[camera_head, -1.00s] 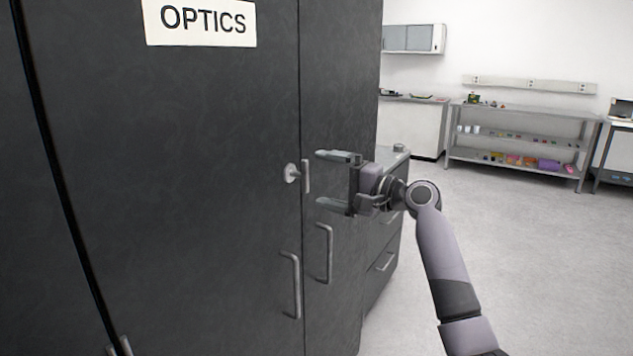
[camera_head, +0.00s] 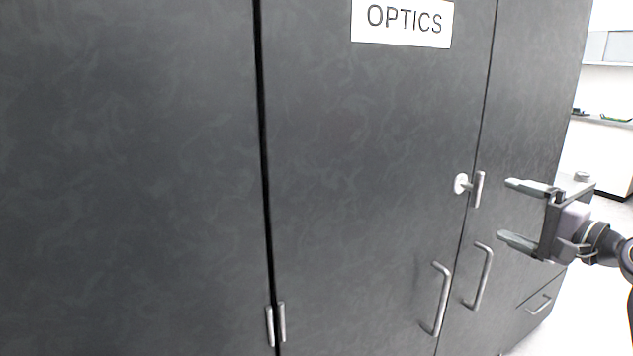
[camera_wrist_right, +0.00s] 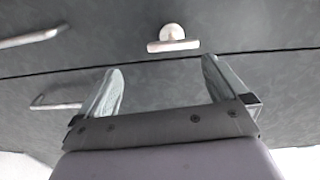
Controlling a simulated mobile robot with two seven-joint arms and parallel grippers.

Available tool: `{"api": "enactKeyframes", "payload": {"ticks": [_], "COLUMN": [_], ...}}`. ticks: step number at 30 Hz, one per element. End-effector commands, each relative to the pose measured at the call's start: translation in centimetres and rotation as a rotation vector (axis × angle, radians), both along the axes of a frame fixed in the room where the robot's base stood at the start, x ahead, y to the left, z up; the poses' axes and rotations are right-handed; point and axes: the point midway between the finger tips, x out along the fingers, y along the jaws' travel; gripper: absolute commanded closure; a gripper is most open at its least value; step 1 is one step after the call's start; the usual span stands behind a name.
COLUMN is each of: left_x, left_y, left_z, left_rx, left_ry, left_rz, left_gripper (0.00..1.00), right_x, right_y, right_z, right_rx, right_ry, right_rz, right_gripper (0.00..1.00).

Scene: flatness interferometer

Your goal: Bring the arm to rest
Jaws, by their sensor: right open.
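My right gripper (camera_head: 515,212) is at the right of the head view, in front of the dark cabinet (camera_head: 350,180). Its two fingers are spread apart with nothing between them. They point left toward a silver T-shaped latch handle (camera_head: 478,188) on the cabinet door, and stay apart from it. In the right wrist view the open fingers (camera_wrist_right: 160,90) show below the latch handle (camera_wrist_right: 173,45), which lies beyond the fingertips. My left gripper does not show.
The cabinet door bears a white OPTICS label (camera_head: 403,22). Long pull handles (camera_head: 441,300) and (camera_head: 482,277) stick out below the latch. A drawer handle (camera_head: 540,304) is at lower right. A white counter (camera_head: 600,155) stands behind at far right, past some open floor.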

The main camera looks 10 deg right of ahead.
Motion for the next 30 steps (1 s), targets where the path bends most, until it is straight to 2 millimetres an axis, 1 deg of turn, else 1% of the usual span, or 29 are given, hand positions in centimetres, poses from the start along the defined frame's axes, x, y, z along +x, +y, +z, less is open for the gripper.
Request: {"api": "enactKeyframes", "payload": {"ticks": [1,2,4,5,6,8,9,11,12,14,15,17,18,20,21,22,24,27,30], "left_x": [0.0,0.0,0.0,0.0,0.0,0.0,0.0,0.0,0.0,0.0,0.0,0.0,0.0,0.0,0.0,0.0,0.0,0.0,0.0], "left_y": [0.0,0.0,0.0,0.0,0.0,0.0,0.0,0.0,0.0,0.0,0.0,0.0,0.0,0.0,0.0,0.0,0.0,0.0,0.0], "left_z": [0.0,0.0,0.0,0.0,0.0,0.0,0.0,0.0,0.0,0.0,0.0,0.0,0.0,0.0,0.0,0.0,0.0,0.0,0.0], "left_rx": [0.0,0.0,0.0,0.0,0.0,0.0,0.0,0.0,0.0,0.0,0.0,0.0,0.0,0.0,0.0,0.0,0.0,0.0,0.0], "left_ry": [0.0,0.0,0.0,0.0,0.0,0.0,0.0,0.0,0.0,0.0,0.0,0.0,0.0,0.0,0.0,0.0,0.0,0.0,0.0], "left_rz": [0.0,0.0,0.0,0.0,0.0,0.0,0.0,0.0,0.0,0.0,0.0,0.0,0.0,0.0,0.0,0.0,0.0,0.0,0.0], "left_gripper": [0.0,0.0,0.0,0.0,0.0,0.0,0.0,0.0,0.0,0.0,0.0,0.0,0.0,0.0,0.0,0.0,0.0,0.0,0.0], "right_x": [0.1,0.2,0.1,-0.1,-0.6,-1.5,-2.3,-3.7,-4.9,-6.7,-8.1,-10.3,-11.8,-14.3,-15.9,-17.2,-20.0,-23.3,-25.5], "right_y": [0.6,1.0,2.0,2.5,3.2,4.3,5.1,6.4,7.2,8.6,9.5,11.0,12.1,13.6,14.7,15.5,17.4,19.6,21.2], "right_z": [-2.3,-3.8,-8.0,-9.9,-12.7,-16.5,-19.0,-22.4,-24.6,-27.5,-29.4,-31.9,-33.4,-35.4,-36.5,-37.3,-38.7,-39.8,-40.3], "right_rx": [-0.038,-0.071,-0.168,-0.217,-0.287,-0.397,-0.47,-0.578,-0.65,-0.757,-0.825,-0.927,-0.993,-1.088,-1.149,-1.193,-1.285,-1.39,-1.46], "right_ry": [0.028,0.046,0.088,0.107,0.133,0.164,0.181,0.201,0.213,0.224,0.228,0.229,0.225,0.214,0.202,0.193,0.165,0.12,0.082], "right_rz": [-0.01,-0.018,-0.038,-0.045,-0.053,-0.055,-0.052,-0.04,-0.027,-0.003,0.018,0.052,0.079,0.122,0.152,0.175,0.228,0.291,0.335], "right_gripper": [0.0,0.0,0.0,0.0,0.0,0.0,0.0,0.0,0.0,0.0,0.0,0.0,0.0,0.0,0.0,0.0,0.0,0.0,0.0]}}
